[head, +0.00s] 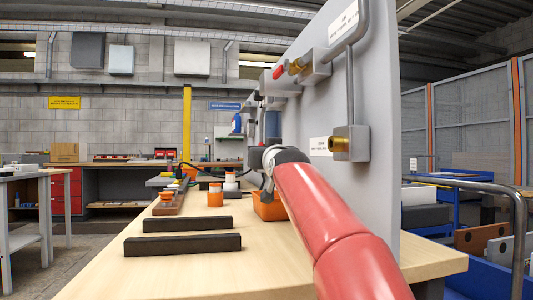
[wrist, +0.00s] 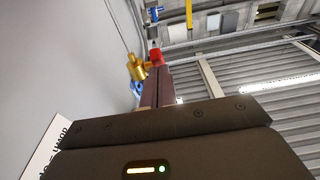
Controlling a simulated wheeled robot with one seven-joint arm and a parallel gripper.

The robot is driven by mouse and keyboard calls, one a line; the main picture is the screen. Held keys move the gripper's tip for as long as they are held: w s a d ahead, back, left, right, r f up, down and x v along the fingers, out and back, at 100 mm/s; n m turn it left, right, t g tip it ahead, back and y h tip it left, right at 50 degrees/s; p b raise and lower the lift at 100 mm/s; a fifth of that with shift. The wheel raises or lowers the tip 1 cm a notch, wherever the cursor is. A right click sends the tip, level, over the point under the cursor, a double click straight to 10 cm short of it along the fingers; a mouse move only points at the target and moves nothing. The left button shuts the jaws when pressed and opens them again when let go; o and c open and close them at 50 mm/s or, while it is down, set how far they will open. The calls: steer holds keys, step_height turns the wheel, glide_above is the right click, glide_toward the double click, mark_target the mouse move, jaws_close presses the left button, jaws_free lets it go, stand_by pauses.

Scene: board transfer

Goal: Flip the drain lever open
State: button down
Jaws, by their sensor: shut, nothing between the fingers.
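My gripper (wrist: 157,80) shows in the wrist view with its two dark fingers together and nothing between them. A brass fitting (wrist: 138,66) and a red piece (wrist: 155,55) show just past the fingertips, close to the board. Whether the fingers touch either is unclear. In the head view, a red handle (head: 279,72) stands beside a brass valve (head: 297,66) high on the grey board. A second brass fitting (head: 339,144) is lower and nearer. I cannot tell for sure which piece is the drain lever. My red arm hides most of the gripper in the head view.
The upright grey board (head: 375,100) rises along the right of the wooden table (head: 195,270). Two dark bars (head: 182,244) lie on the table. An orange bin (head: 268,208) and orange-white containers (head: 215,195) stand beyond them. The table's front left is clear.

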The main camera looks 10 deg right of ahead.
steer(key=shift+w+f, duration=0.35)
steer(key=shift+f, duration=0.45)
steer(key=s+f+b, duration=0.1)
steer(key=s+b, duration=0.2)
steer(key=s, duration=0.4)
steer(key=shift+s, duration=0.35)
steer(key=shift+f, duration=0.1)
